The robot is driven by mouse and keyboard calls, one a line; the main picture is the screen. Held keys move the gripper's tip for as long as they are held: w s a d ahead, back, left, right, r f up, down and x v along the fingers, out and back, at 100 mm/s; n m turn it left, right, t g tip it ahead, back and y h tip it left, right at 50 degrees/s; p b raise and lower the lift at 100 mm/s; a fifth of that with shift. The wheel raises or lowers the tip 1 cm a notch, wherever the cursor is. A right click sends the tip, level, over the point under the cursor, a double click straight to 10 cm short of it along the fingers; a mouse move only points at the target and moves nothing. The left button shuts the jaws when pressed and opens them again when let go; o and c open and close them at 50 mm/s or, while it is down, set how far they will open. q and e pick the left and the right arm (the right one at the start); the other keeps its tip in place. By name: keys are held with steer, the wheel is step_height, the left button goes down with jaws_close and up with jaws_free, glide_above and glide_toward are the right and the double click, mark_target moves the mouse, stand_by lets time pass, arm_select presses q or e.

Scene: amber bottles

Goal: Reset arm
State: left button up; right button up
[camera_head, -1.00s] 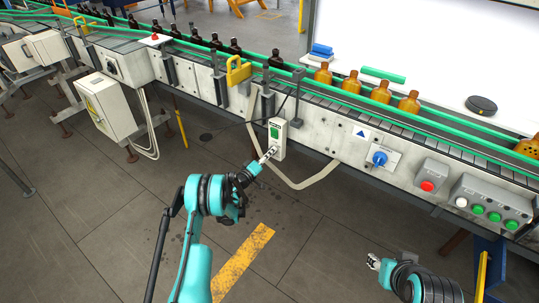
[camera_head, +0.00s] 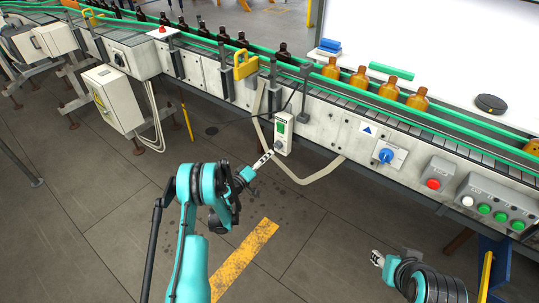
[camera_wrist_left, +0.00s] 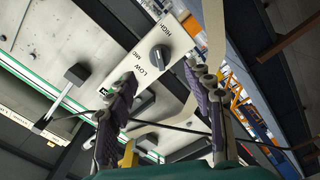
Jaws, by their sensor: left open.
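My left gripper (camera_head: 264,159) is just in front of the lower end of a small grey control box (camera_head: 283,133) on the conveyor's side, with a small gap between them. In the left wrist view the fingers of the left gripper (camera_wrist_left: 160,82) are apart with nothing between them. Beyond them is the box's face with a dark selector knob (camera_wrist_left: 160,57) and the words LOW and HIGH. My right gripper (camera_head: 377,258) is small at the lower right, away from the conveyor, and its finger gap is unclear.
The conveyor (camera_head: 330,113) runs diagonally across, carrying amber bottles (camera_head: 359,77) and darker bottles (camera_head: 242,41). A blue knob (camera_head: 386,155) and a red button (camera_head: 433,184) sit to the right.

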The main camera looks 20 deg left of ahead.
arm_select(q)
steer(key=shift+r, duration=0.1)
stand_by(0.4)
steer(key=s+d+r+m+g, duration=0.2)
steer(key=d+r, duration=0.2)
steer(key=r, duration=0.4)
steer(key=s+d+r+m+g, duration=0.25)
steer(key=d+r, duration=0.25)
steer(key=r, duration=0.3)
steer(key=s+d+r+m+g+y, duration=0.1)
steer(key=s+d+r, duration=0.15)
steer(key=s, duration=0.35)
steer(key=s+d+r+g, duration=0.1)
steer(key=s+r+g, duration=0.15)
steer(key=s, duration=0.35)
steer(key=s+a+f+m+g+y, duration=0.1)
steer(key=s+a+y, duration=0.1)
steer(key=s, duration=1)
steer(key=s+a+m+g+y, duration=0.1)
steer(key=s+y, duration=0.2)
steer(key=s, duration=0.9)
steer(key=shift+s+a+f, duration=0.2)
steer(key=shift+a+f, duration=0.15)
steer(key=shift+r, duration=0.1)
